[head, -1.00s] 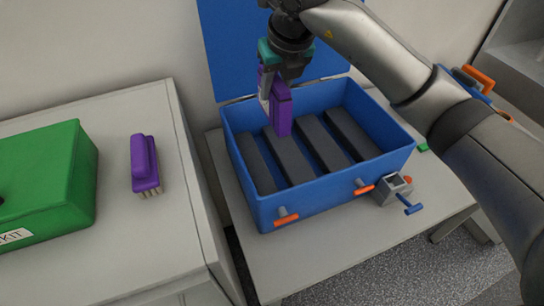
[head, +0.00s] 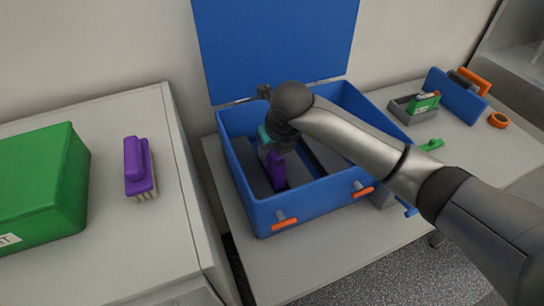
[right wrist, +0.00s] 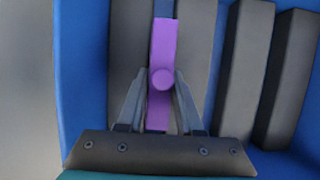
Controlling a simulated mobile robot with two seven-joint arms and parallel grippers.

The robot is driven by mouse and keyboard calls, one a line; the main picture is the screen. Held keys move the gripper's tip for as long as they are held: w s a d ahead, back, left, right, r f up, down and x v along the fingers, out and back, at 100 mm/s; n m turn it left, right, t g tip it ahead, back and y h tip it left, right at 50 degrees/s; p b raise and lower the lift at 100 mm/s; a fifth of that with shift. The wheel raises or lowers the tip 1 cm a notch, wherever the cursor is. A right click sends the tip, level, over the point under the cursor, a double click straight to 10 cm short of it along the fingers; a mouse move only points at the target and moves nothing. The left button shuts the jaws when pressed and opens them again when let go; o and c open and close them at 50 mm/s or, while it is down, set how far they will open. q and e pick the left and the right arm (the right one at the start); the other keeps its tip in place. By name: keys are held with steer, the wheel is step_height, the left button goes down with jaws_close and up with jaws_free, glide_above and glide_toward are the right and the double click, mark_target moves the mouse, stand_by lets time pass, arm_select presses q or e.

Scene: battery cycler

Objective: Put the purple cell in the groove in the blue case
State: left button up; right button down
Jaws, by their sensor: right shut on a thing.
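The blue case (head: 240,180) stands open on the right-hand table, with its lid (head: 275,50) raised at the back. Dark grey ribs (right wrist: 245,60) run across its inside with grooves between them. My right gripper (head: 270,158) is down inside the case and shut on the purple cell (head: 278,172). In the right wrist view the cell (right wrist: 162,50) stands between the two fingers (right wrist: 158,100), in line with a gap between two ribs at the left. I cannot tell whether it touches the case floor. My left gripper is not in view.
A purple brush (head: 139,168) and a green box (head: 45,190) are on the left cabinet. Orange latches (head: 285,223) stick out from the case front. A grey tray (head: 408,112), a blue panel (head: 455,98) and an orange ring (head: 498,120) lie at the right.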

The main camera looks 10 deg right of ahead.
step_height(320, 180, down, 2)
steer(key=shift+w+f, duration=0.1)
steer(key=c, duration=1)
jaws_free()
steer(key=shift+f, duration=0.15)
steer(key=o, duration=0.4)
steer(key=shift+o, duration=0.2)
steer(key=shift+s+r, duration=0.2)
steer(key=shift+r, duration=0.35)
steer(key=p+v, duration=0.1)
steer(key=v, duration=1)
steer(key=shift+d+r+p, duration=0.1)
steer(key=shift+p, duration=0.2)
